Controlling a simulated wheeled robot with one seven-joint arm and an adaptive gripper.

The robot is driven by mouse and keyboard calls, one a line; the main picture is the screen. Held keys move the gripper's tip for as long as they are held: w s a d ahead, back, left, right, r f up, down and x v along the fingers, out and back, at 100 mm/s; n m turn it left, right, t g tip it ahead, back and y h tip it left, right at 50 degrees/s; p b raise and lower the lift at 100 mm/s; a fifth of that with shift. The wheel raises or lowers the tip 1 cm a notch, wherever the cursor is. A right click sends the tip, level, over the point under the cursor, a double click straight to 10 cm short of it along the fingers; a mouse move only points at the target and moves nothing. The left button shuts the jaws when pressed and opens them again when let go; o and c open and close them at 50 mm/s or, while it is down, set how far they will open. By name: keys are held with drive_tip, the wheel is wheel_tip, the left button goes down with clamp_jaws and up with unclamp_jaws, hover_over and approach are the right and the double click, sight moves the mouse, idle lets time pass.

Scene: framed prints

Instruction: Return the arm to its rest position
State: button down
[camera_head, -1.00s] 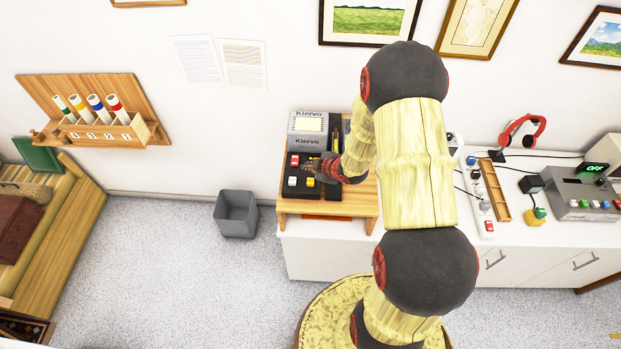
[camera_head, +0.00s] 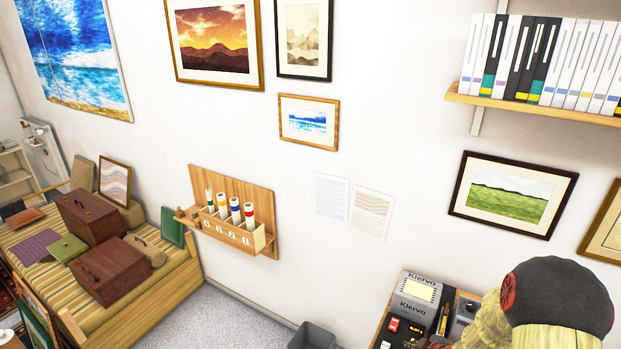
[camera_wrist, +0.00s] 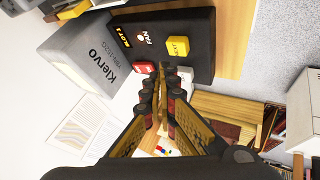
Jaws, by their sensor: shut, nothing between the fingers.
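My arm (camera_head: 558,300) shows at the bottom right of the head view, with its dark round joint above the pale ribbed link. My gripper (camera_wrist: 161,118) is in the wrist view, its two dark fingers close together and empty. The fingers point toward the black button panel of the grey Klervo device (camera_wrist: 85,60). A red button (camera_wrist: 142,68) and a yellow button (camera_wrist: 178,48) stand on that panel near the fingertips. I cannot tell from the picture whether the fingertips touch anything. In the head view the gripper is mostly cut off by the lower edge.
The Klervo device (camera_head: 417,290) sits on a wooden stand at the lower right. A wooden wall rack (camera_head: 262,200) with coloured tubes, framed prints and a binder shelf (camera_head: 540,108) line the wall. A grey bin (camera_head: 316,336) stands on the floor.

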drive_tip(key=s+d+f+m+g+h, duration=0.1)
drive_tip(key=s+d+f+m+g, duration=0.2)
drive_tip(key=s, duration=0.4)
drive_tip(key=s+r+m+g+h+b, duration=0.25)
drive_tip(key=s+r+m+b, duration=0.2)
drive_tip(key=s, duration=0.35)
drive_tip(key=s+a+r+m+t+y+b, duration=0.1)
drive_tip(key=s+a+r+b, duration=0.4)
drive_tip(key=a+b, duration=0.5)
drive_tip(key=s+a+r+m+t+y+b, duration=0.1)
drive_tip(key=s+a+r+b, duration=0.4)
drive_tip(key=a+b, duration=0.5)
drive_tip(key=shift+s+t+y, duration=0.35)
drive_tip(key=shift+t+y, duration=0.1)
